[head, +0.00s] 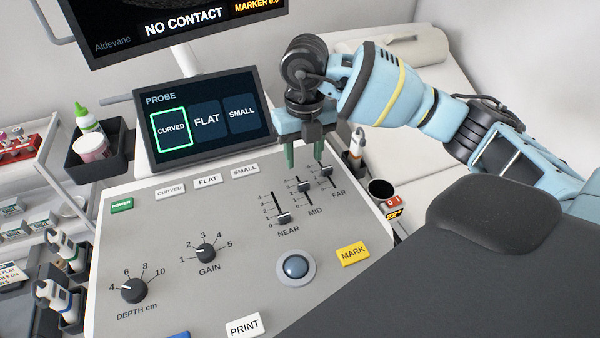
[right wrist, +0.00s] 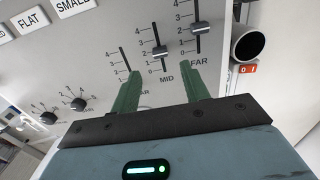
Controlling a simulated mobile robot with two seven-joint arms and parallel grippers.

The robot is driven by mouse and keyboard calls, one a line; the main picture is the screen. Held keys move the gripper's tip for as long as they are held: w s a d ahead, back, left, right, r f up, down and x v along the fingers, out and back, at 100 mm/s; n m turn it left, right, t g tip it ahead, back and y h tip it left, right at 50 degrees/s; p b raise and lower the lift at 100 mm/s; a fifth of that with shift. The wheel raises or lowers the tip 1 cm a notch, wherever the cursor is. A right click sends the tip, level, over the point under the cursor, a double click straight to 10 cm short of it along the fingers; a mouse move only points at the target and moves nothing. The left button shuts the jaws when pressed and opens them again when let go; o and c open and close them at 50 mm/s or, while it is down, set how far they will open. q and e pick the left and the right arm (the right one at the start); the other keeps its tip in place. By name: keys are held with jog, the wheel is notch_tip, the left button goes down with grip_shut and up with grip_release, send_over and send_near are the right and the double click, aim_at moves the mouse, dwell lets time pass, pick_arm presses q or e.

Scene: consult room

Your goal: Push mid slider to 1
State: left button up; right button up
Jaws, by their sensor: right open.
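The mid slider (head: 305,187) is a dark knob on a vertical slot of the grey console, between the near slider (head: 283,218) and the far slider (head: 325,170). In the right wrist view the fingertips (right wrist: 164,73) straddle the mid slot's lower end in the picture. The near knob is hidden there by a finger.
A tilted probe screen (head: 208,118) stands behind the console, left of my gripper. A trackball (head: 295,267), a yellow MARK button (head: 353,253) and a gain knob (head: 206,252) lie nearer. A dark cup (head: 381,190) sits right of the far slider.

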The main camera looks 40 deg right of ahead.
aim_at(303, 182)
notch_tip(303, 182, down, 8)
jog(key=shift+w+r, duration=0.15)
jog(key=shift+r, duration=0.05)
dwell(0.3)
grip_shut()
